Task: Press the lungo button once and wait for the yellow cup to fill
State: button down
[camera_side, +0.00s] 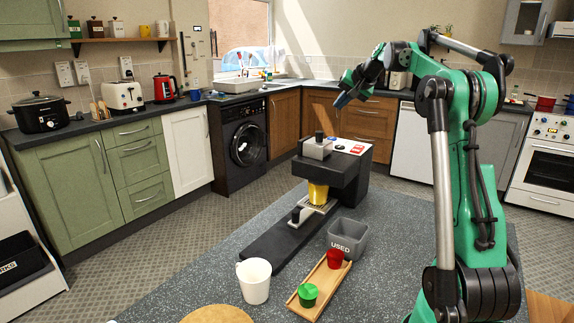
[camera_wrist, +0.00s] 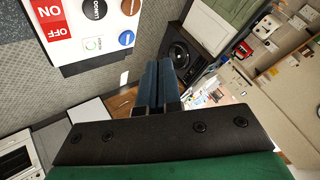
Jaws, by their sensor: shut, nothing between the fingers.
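The black coffee machine (camera_side: 350,170) stands on the speckled counter, and the yellow cup (camera_side: 318,194) is under its front. The cup's inside is too small to judge. In the wrist view, the machine's white control panel (camera_wrist: 75,48) fills the upper left, with a red ON/OFF switch (camera_wrist: 52,20) and several round buttons. A dark label (camera_wrist: 97,10) there seems to read LUNGO upside down; a brown button and a blue button (camera_wrist: 127,38) lie near it. My gripper (camera_side: 342,100) is shut and empty, above the machine and apart from it; its blue fingers (camera_wrist: 160,82) show beside the panel.
A wooden tray (camera_side: 322,287) holds a red and a green capsule-like item. A white mug (camera_side: 254,281) and a round wooden board (camera_side: 217,315) are at the front. The air around my gripper is clear.

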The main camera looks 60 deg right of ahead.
aim_at(341, 147)
jog(key=shift+s+d, duration=0.3)
jog(key=shift+d, duration=0.25)
jog(key=shift+f, duration=0.1)
jog(key=shift+f, duration=4.35)
jog(key=shift+f, duration=0.4)
jog(key=shift+f, duration=0.3)
jog(key=shift+r, duration=0.75)
